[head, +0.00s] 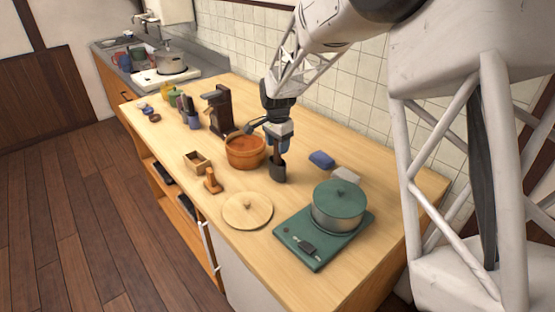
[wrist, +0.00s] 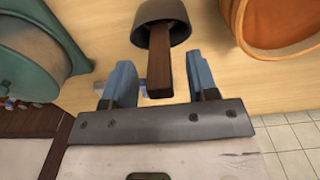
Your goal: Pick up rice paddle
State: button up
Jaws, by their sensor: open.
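A brown flat-handled utensil, which looks like the rice paddle (head: 277,158), stands in a dark grey cup (head: 279,173) on the wooden counter. In the wrist view, the brown handle (wrist: 161,62) sticks out of the cup (wrist: 146,13) toward me. Its lower end is hidden inside the cup. My gripper (head: 279,148) is directly above the cup, pointing down. In the wrist view, my gripper's blue fingers (wrist: 157,72) are open, one on each side of the handle, with visible gaps. The handle's end lies between them.
An orange wooden tub (head: 245,152) stands close left of the cup, with a dark-handled tool at its rim. A blue block (head: 321,159) lies to the right. A green lidded pot (head: 338,208) sits on a green base (head: 294,240). A round wooden lid (head: 246,213) lies in front.

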aim_at(277, 159)
jog(key=shift+f, duration=1.15)
jog(key=shift+c, duration=0.3)
grip_shut()
